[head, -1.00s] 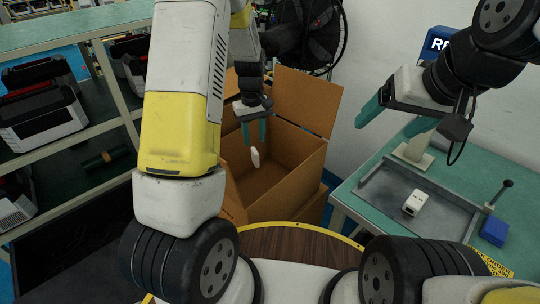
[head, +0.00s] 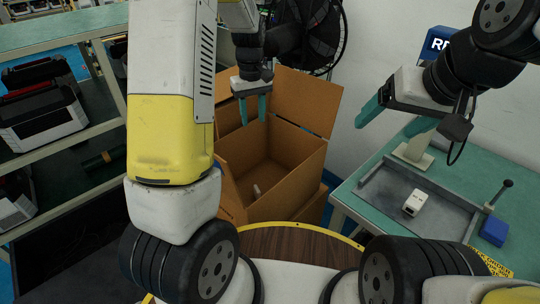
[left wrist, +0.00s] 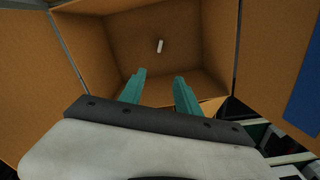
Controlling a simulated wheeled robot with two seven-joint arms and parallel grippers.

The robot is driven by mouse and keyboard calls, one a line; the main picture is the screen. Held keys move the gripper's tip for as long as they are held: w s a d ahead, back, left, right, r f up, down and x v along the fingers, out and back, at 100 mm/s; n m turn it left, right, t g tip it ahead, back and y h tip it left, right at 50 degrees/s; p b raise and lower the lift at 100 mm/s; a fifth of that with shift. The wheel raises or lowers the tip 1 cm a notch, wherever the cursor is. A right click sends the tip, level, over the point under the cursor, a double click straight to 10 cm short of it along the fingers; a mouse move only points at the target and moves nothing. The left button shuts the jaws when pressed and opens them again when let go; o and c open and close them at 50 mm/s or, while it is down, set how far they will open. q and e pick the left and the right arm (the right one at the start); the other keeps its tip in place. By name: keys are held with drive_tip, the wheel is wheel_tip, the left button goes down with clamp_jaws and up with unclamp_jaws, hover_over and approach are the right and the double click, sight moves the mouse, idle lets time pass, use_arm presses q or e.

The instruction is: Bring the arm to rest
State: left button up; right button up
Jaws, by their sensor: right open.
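My left gripper (head: 253,109) is open and empty, pointing down over the open cardboard box (head: 290,165). In the left wrist view its two teal fingers (left wrist: 159,88) are apart with nothing between them. A small white item (head: 255,190) lies inside the box; it also shows on the box floor in the left wrist view (left wrist: 159,46). My right gripper (head: 394,116) is open and empty, above the left part of the green table at the right.
A grey tray (head: 375,193) on the green table (head: 470,170) holds a white device (head: 413,203). A blue block (head: 494,231) stands beside it. Shelves with black and white units (head: 40,105) are at the left. A black fan (head: 322,35) stands behind the box.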

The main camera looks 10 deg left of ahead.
use_arm(q)
drive_tip(key=s+d+r+m+t+h, duration=0.1)
drive_tip(key=s+r+m+t+h, duration=0.15)
drive_tip(key=s+r, duration=1)
drive_tip(key=s+d+r+m+t, duration=0.1)
drive_tip(key=s+r+m+t, duration=0.2)
drive_tip(key=s, duration=0.9)
drive_tip(key=shift+d+r+m+t, duration=0.15)
drive_tip(key=shift+r+m+t, duration=0.2)
drive_tip(key=shift+r+m, duration=0.35)
